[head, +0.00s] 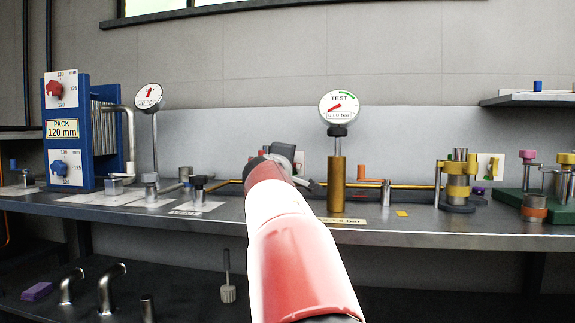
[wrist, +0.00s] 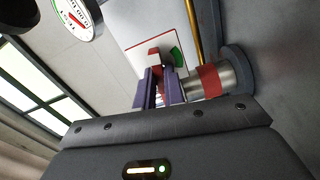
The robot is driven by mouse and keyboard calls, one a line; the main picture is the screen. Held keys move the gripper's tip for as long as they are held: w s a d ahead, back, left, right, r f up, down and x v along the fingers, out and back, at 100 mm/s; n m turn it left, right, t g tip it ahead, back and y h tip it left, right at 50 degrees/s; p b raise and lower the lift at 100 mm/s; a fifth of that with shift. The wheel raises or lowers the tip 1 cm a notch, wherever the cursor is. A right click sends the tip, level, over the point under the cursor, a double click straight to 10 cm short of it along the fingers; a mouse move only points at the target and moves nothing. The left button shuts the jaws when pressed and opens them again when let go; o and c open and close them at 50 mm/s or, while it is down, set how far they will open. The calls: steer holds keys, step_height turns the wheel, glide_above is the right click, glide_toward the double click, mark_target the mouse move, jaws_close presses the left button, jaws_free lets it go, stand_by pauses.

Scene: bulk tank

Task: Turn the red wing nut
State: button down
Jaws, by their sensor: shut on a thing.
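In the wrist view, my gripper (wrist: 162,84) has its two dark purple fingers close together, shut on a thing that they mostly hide. A red piece, which looks like the red wing nut (wrist: 154,58), shows at the fingertips. Beside the fingers is a steel cylinder (wrist: 228,76) with a red band (wrist: 208,80) around it, standing on a round grey base. In the head view my red and white arm reaches to the bench, and my gripper (head: 281,152) is partly seen beyond it. The wing nut is hidden there.
A white card (wrist: 140,46) with a green mark is behind the fingers. A brass post (head: 337,180) with a TEST gauge (head: 339,107) reading 0.00 bar stands right of my arm.

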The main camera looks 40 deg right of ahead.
steer(key=shift+n, duration=0.8)
steer(key=shift+f, duration=0.1)
steer(key=c, duration=1.8)
jaws_free()
steer(key=shift+o, duration=0.2)
steer(key=shift+a, duration=0.1)
steer(key=b+v, duration=0.2)
steer(key=v, duration=0.5)
steer(key=shift+s+a, duration=0.25)
